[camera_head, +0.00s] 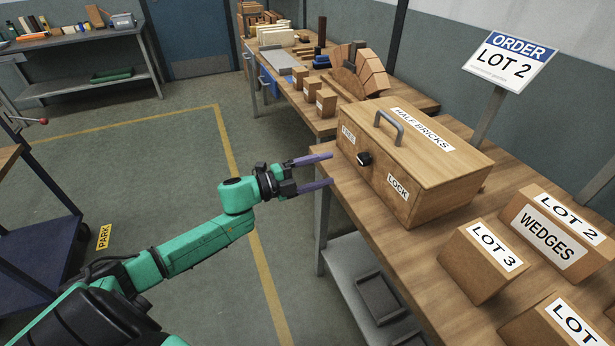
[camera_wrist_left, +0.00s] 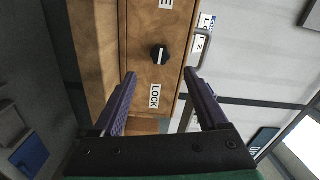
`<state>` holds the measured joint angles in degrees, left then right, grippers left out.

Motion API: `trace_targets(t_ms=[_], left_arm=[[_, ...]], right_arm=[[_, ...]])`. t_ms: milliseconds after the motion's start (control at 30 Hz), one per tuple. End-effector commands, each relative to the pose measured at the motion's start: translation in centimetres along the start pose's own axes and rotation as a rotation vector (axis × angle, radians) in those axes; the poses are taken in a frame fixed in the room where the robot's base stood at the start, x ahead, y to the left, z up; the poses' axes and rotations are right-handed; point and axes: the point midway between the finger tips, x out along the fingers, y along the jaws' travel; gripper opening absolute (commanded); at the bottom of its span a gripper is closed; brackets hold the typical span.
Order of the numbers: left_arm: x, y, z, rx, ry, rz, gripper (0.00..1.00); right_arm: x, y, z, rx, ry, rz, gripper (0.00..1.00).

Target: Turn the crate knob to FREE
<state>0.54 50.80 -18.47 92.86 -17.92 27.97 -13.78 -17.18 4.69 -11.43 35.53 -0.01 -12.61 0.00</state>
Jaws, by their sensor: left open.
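The wooden crate (camera_head: 439,177) labelled HALF BRICKS stands on the workbench. Its front face carries a black knob (camera_head: 363,158) between a FREE label (camera_head: 348,133) and a LOCK label (camera_head: 398,186). In the left wrist view the knob (camera_wrist_left: 158,54) shows a pale mark, but I cannot tell for sure which label it points to. My left gripper (camera_head: 330,170) is open and empty, in front of the crate face and apart from the knob. In the left wrist view the fingers of the gripper (camera_wrist_left: 160,74) spread either side of the LOCK label (camera_wrist_left: 155,96). My right gripper is not in view.
The crate lid has a grey handle (camera_head: 389,126). LOT 3 (camera_head: 484,262) and WEDGES (camera_head: 556,236) boxes stand to its right on the bench. An ORDER LOT 2 sign (camera_head: 506,62) rises behind. Small blocks (camera_head: 326,102) stand on the bench beyond. Open floor lies left.

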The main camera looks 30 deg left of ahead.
Motion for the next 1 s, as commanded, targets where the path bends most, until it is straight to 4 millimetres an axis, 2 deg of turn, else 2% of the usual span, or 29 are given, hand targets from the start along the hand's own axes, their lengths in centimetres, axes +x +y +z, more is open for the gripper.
trace_targets(t_ms=[100,267,800,867,933,967,1000], left_arm=[[-2.6,0.3,0.0,-0.003,-0.001,0.004,0.76],[-4.4,0.1,0.0,0.000,0.000,0.001,0.76],[-4.7,0.1,0.2,-0.004,-0.006,0.000,0.76],[-5.0,0.8,1.0,-0.029,-0.036,0.002,0.76],[-5.8,2.8,3.3,-0.096,-0.118,0.007,0.76],[-6.4,4.2,4.7,-0.137,-0.169,0.013,0.76],[-7.5,6.5,6.6,-0.204,-0.249,0.023,0.76]], right_arm=[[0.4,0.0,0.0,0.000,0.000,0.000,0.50],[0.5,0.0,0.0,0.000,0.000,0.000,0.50],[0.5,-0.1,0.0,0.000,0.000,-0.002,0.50],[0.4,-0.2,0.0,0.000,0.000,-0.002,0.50],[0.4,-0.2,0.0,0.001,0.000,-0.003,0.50],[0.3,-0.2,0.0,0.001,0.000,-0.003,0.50],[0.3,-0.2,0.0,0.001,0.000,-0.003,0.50]])
